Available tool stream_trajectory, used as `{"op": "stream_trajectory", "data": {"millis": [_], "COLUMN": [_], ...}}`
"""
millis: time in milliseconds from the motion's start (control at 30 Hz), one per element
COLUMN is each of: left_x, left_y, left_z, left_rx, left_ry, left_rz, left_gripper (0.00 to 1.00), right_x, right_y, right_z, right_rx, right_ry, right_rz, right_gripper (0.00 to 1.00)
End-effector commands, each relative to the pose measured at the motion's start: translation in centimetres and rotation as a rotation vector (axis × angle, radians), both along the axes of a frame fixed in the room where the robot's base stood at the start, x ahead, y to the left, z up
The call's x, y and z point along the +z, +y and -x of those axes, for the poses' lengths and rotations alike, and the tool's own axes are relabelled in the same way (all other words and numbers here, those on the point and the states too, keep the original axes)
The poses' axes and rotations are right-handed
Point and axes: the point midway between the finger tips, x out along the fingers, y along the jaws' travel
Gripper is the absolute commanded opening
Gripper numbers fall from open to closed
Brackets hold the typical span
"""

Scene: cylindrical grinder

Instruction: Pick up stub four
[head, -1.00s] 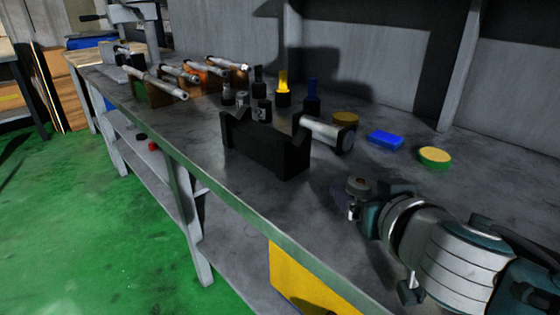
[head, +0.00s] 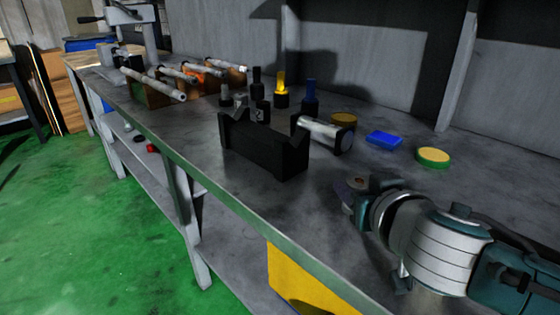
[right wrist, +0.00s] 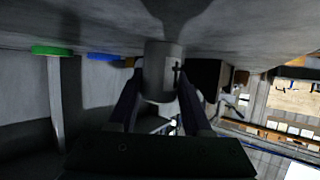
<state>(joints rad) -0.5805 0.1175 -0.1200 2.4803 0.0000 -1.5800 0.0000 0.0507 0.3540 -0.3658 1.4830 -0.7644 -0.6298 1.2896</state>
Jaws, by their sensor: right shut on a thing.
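A short grey cylinder (right wrist: 163,66) with a dark mark on its side shows between the fingers in the right wrist view. It looks like stub four, but the mark is too small to read for certain. My right gripper (right wrist: 160,90) is shut on it, one dark finger on each side. In the head view my right gripper (head: 348,194) is low over the near right part of the bench, right of the black V-block. The cylinder is mostly hidden by the gripper there. My left gripper is not in view.
The black V-block (head: 262,152) stands mid-bench, with a large grey cylinder (head: 326,134) behind it. Several shafts (head: 153,84) rest on supports at the left. The bench (head: 225,195) is clear in front.

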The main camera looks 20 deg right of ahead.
Motion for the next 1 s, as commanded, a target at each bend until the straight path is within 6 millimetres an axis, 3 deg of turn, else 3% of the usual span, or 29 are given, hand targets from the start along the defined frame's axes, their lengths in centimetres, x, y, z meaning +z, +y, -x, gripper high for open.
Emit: {"op": "stream_trajectory", "data": {"millis": [167, 1000], "left_x": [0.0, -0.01], "left_y": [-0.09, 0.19], "left_z": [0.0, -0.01], "left_rx": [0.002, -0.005], "left_ry": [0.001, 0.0], "left_rz": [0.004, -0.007], "left_gripper": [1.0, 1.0], "right_x": [-0.01, 0.0], "right_y": [0.0, 0.0], "right_z": [0.01, 0.0], "right_rx": [0.0, 0.0], "right_ry": [0.0, 0.0], "right_rz": [0.0, 0.0], "right_gripper": [0.0, 0.0]}}
